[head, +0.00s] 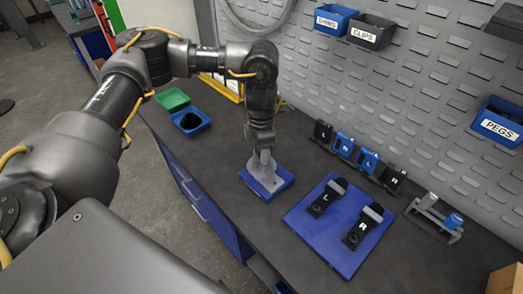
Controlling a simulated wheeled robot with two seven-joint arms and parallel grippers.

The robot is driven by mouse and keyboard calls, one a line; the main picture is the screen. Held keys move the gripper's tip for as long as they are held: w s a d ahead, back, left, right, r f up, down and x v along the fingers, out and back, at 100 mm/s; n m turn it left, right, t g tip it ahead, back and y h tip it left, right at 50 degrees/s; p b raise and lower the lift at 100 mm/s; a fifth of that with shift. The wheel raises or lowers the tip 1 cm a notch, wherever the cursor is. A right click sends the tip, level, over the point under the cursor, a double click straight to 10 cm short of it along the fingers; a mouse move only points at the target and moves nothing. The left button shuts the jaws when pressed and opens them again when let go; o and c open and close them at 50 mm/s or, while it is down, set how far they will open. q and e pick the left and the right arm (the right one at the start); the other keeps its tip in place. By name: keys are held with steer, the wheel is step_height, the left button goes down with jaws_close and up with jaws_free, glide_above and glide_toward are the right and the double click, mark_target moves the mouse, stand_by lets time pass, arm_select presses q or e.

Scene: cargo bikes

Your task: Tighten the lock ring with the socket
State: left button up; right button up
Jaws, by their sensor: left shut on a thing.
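My left arm reaches over the bench, and my left gripper (263,150) points straight down above a small blue fixture (246,181) near the bench's front edge. The gripper is shut on a grey piece that I take to be the socket (264,168); its lower end meets the middle of the fixture. The lock ring is not visible; the gripper and the grey piece cover that spot. I cannot tell how the socket sits on it. My right gripper is not in view.
Right of the fixture lies a blue tray (315,243) with black parts marked L and R. Several black and blue lettered parts (368,160) stand behind it. A grey rack (435,218) is at right, and blue and green bins (191,122) at left. A perforated wall (400,110) bounds the back.

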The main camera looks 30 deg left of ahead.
arm_select(q)
steer(key=shift+s+f, duration=0.15)
steer(key=shift+f, duration=0.05)
steer(key=shift+r, duration=0.15)
stand_by(0.4)
steer(key=shift+r+p, duration=0.3)
steer(key=shift+p, duration=0.2)
steer(key=shift+r+p, duration=0.35)
steer(key=shift+r, duration=0.25)
steer(key=shift+w, duration=0.2)
steer(key=shift+r, duration=0.1)
